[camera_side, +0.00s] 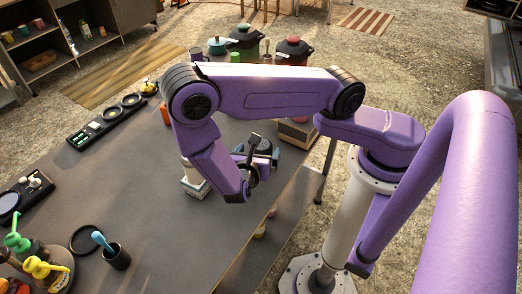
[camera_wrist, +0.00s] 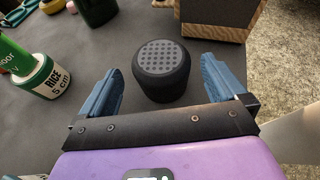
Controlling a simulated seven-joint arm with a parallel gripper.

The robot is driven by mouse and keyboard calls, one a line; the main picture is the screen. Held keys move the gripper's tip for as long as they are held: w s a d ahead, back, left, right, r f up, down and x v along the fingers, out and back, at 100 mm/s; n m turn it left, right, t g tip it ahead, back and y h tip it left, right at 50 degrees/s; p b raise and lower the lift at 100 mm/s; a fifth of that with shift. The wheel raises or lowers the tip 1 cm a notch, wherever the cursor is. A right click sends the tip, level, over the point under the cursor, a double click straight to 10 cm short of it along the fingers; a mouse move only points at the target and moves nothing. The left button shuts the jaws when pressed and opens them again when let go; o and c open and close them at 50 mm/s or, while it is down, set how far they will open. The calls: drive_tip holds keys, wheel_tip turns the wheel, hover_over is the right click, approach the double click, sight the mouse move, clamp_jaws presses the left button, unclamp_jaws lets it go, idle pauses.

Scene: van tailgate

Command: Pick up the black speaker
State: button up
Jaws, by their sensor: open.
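The black speaker (camera_wrist: 162,75) is a short upright cylinder with a grey dotted top. In the wrist view it stands on the dark grey table, just ahead of my gripper and in line with the gap between its fingers. My gripper (camera_wrist: 161,66) is open and empty, with one blue finger to the left of the speaker and one to the right. Clear space shows between each finger and the speaker. In the side view my gripper (camera_side: 257,155) is over the table's right part, partly hidden by my purple arm; I cannot clearly tell the speaker there.
A dark green cylinder (camera_wrist: 97,10) and a wooden box (camera_wrist: 215,17) stand beyond the speaker. In the side view, pots (camera_side: 293,50) stand at the table's far end. The table's middle front is clear.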

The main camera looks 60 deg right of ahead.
sight(262, 147)
drive_tip(key=shift+x, duration=2.4)
drive_tip(key=shift+s, duration=0.15)
drive_tip(key=c, duration=1.1)
